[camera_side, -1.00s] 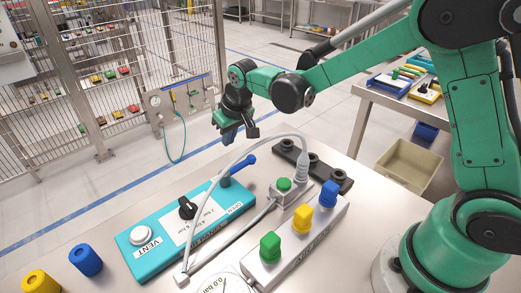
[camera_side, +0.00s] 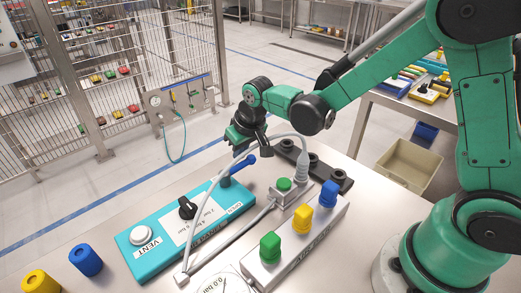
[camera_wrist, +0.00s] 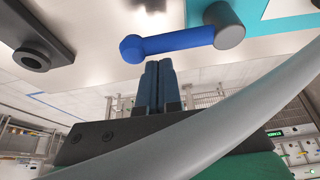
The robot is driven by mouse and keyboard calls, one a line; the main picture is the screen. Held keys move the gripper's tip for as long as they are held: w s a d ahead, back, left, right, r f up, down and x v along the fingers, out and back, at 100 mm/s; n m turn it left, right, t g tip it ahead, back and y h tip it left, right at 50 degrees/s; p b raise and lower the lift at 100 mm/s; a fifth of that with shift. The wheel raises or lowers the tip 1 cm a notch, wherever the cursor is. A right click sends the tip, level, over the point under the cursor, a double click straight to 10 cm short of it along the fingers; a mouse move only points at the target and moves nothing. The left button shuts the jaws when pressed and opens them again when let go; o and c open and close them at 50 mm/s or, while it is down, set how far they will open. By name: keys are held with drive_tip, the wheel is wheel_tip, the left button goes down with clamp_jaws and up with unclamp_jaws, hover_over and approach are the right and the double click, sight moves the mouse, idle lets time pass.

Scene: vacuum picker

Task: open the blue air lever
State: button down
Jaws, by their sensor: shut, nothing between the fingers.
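The blue air lever (camera_side: 241,166) sits at the far right end of the teal panel (camera_side: 150,262). Its round knob end points up and right in the side view, away from its pivot and past the panel's edge. In the wrist view the lever (camera_wrist: 175,44) lies across the top, with its grey pivot cap on the right and its knob on the left. My gripper (camera_side: 238,150) is just behind the knob in the side view. In the wrist view my gripper (camera_wrist: 158,66) has its blue fingers together and empty, close to the lever's knob end. Contact cannot be told.
A black selector knob (camera_side: 187,208) and a white VENT button (camera_side: 143,235) are on the panel. A grey hose (camera_side: 206,205) arches across the panel near the lever. A grey block with green, yellow (camera_side: 303,219) and blue caps and a dark bracket (camera_side: 330,172) stand to the right.

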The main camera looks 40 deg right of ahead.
drive_tip(key=shift+s+m+h, duration=0.3)
drive_tip(key=shift+s+m, duration=0.1)
drive_tip(key=shift+m, duration=0.4)
drive_tip(key=s+m, duration=0.1)
drive_tip(key=m+h, duration=0.1)
drive_tip(key=m, duration=0.1)
drive_tip(key=shift+s+m, duration=0.3)
drive_tip(key=shift+s, duration=0.1)
drive_tip(key=s+m, duration=0.1)
drive_tip(key=m, duration=0.1)
drive_tip(key=s+a+m+g+h, duration=0.1)
drive_tip(key=m, duration=0.1)
drive_tip(key=shift+m, duration=0.3)
drive_tip(key=m, duration=0.1)
drive_tip(key=s+a+m+g, duration=0.1)
drive_tip(key=m, duration=0.1)
drive_tip(key=m+g+h, duration=0.1)
drive_tip(key=m, duration=0.1)
drive_tip(key=shift+s+a, duration=0.65)
drive_tip(key=shift+a, duration=0.5)
drive_tip(key=d, duration=0.1)
drive_tip(key=d+r, duration=0.1)
drive_tip(key=d, duration=0.1)
drive_tip(key=shift+w+d+r, duration=0.1)
drive_tip(key=shift+d+r, duration=0.15)
drive_tip(key=shift+d, duration=0.15)
drive_tip(key=v, duration=0.9)
drive_tip(key=shift+w+a, duration=0.25)
drive_tip(key=shift+w, duration=0.05)
